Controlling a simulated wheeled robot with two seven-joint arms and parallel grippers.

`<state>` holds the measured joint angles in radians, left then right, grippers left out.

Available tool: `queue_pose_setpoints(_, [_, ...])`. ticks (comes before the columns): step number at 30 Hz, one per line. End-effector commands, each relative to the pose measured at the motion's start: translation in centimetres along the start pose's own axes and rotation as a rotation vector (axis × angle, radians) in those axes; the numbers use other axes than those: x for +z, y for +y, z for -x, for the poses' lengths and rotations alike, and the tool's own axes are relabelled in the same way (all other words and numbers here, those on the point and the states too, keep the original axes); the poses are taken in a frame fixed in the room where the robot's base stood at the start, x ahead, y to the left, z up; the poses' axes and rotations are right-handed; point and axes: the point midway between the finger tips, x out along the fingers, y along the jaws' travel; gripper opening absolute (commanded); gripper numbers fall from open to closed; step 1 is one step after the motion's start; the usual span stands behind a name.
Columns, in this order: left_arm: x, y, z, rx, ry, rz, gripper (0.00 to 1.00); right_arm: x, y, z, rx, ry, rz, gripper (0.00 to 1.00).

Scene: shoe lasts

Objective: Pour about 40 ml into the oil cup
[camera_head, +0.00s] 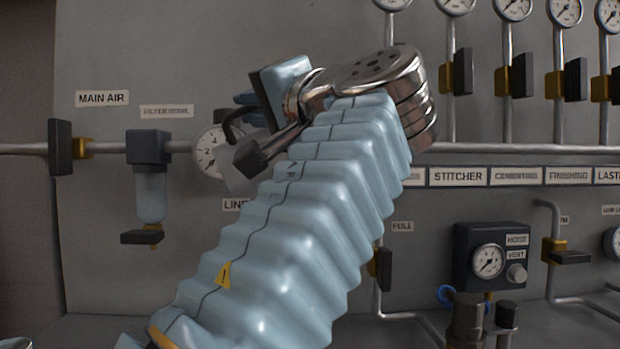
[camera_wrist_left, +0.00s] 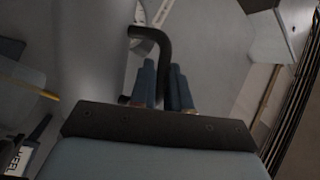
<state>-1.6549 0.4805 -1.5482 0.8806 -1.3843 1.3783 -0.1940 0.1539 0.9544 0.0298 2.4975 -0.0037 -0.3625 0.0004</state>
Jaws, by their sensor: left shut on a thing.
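My left gripper (camera_head: 245,135) is raised in front of the wall panel, at the end of my pale blue arm. In the left wrist view its two blue fingers (camera_wrist_left: 167,85) are close together on a dark curved handle (camera_wrist_left: 165,45). The liquid inside cannot be seen. I cannot pick out the oil cup for sure; my arm covers the panel under a cut-off label beginning "LIN" (camera_head: 235,205). My right gripper is not in view.
A filter bowl (camera_head: 151,195) hangs from the pipe at left, beside a round gauge (camera_head: 208,150). Gauges and dark valve handles line the upper right. A dark gauge box (camera_head: 490,255) sits at lower right, above a dark cylinder (camera_head: 465,320).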

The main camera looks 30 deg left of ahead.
Motion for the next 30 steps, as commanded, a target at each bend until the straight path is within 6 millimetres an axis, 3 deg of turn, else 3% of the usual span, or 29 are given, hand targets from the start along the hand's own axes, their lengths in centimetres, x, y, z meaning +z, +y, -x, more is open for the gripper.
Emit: queue_pose_setpoints(30, [-0.88, -0.52, 0.36, -0.041, 0.034, -0.090, 0.00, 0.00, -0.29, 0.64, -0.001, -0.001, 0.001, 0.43])
